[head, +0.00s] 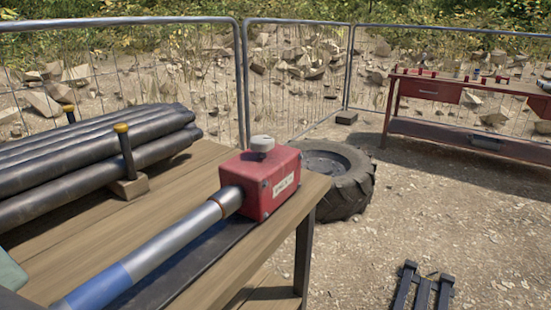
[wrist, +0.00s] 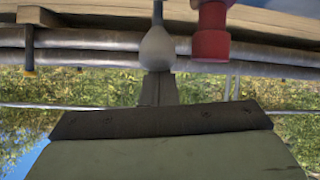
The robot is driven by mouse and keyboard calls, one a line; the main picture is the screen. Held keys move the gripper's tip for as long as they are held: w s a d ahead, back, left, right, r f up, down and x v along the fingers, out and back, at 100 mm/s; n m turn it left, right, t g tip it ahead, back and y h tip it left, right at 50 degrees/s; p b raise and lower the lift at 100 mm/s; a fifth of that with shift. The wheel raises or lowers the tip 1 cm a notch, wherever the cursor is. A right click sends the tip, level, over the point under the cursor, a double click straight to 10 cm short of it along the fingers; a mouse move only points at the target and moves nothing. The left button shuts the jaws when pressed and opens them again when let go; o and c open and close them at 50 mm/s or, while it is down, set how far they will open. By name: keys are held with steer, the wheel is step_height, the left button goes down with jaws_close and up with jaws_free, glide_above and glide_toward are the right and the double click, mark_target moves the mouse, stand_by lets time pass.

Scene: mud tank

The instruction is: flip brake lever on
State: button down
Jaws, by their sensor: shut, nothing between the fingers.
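In the wrist view, which is upside down, a lever-like thin dark rod ends in a pale grey rounded knob (wrist: 158,48). I take it to be the brake lever, but no label shows. My gripper (wrist: 160,80) is shut and empty, its dark fingertips lined up with the knob's end. I cannot tell whether they touch. A red stepped cylinder (wrist: 210,42) is beside the knob, to its right. In the head view only a pale green piece (head: 10,272), probably my gripper's body, shows at the left edge; the fingertips and the knob are out of that view.
A wooden table (head: 165,200) carries dark pipes (head: 90,155), a yellow-topped post (head: 126,150) and a red box (head: 263,185) with a grey top knob and a silver-blue tube. A tyre (head: 345,185), a red workbench (head: 430,135) and wire fencing (head: 295,75) stand beyond.

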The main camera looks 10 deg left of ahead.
steer(key=s+d+r+p, duration=0.2)
steer(key=d+r+p, duration=0.1)
steer(key=d+r, duration=0.2)
step_height(320, 180, up, 3)
steer(key=shift+s+d+f, duration=0.15)
steer(key=shift+s+d, duration=0.05)
